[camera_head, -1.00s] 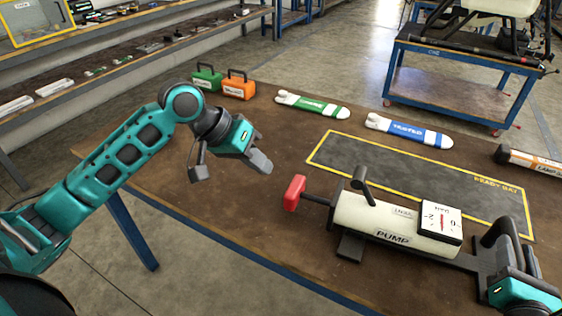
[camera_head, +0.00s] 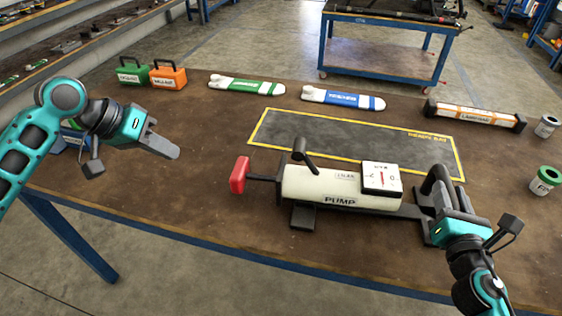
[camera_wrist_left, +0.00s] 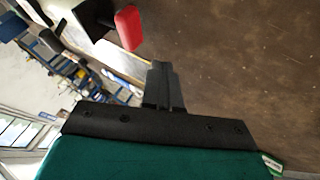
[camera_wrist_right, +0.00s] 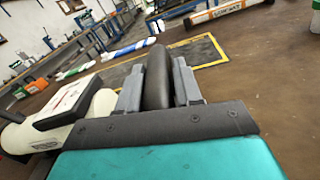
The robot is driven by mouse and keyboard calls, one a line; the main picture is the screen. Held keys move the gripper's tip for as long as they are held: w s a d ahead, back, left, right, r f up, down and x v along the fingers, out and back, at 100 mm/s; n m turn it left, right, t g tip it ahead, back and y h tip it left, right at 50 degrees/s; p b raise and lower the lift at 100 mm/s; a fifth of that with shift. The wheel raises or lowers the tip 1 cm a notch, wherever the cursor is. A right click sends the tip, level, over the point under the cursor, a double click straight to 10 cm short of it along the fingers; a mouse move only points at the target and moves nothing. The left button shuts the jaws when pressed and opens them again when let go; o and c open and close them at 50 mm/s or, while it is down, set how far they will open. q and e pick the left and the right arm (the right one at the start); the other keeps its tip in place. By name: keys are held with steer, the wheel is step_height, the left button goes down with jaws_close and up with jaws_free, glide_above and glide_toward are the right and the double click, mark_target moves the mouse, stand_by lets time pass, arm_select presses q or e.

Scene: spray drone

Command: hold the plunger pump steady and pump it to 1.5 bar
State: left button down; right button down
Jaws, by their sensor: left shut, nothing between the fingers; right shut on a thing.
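The cream plunger pump (camera_head: 315,186) lies on its side on the brown bench. Its red plunger handle (camera_head: 239,174) sticks out to the left on a dark rod; the red handle also shows in the left wrist view (camera_wrist_left: 128,26). A white square gauge (camera_head: 381,179) with a red needle sits on top; its reading is too small to tell. My right gripper (camera_head: 438,192) is shut on the dark grip bar at the pump's right end, also seen in the right wrist view (camera_wrist_right: 157,82). My left gripper (camera_head: 170,149) is shut and empty, left of and apart from the red handle.
A yellow-edged dark mat (camera_head: 340,139) lies behind the pump. Green (camera_head: 134,75) and orange (camera_head: 168,75) cases, green-white (camera_head: 246,85) and blue-white (camera_head: 343,98) items, an orange-labelled tube (camera_head: 475,114) and two small canisters stand around the far side. The bench front left is clear.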

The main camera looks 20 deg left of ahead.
mark_target(240, 175)
arm_select(q)
steer(key=x, duration=1)
steer(key=shift+d+f, duration=0.1)
steer(key=d, duration=0.3)
steer(key=shift+w+d, duration=0.1)
steer(key=shift+w, duration=0.05)
steer(key=shift+d, duration=0.35)
steer(key=d, duration=0.7)
steer(key=shift+w, duration=0.25)
arm_select(e)
steer(key=shift+a, duration=0.1)
arm_select(q)
steer(key=shift+a, duration=0.1)
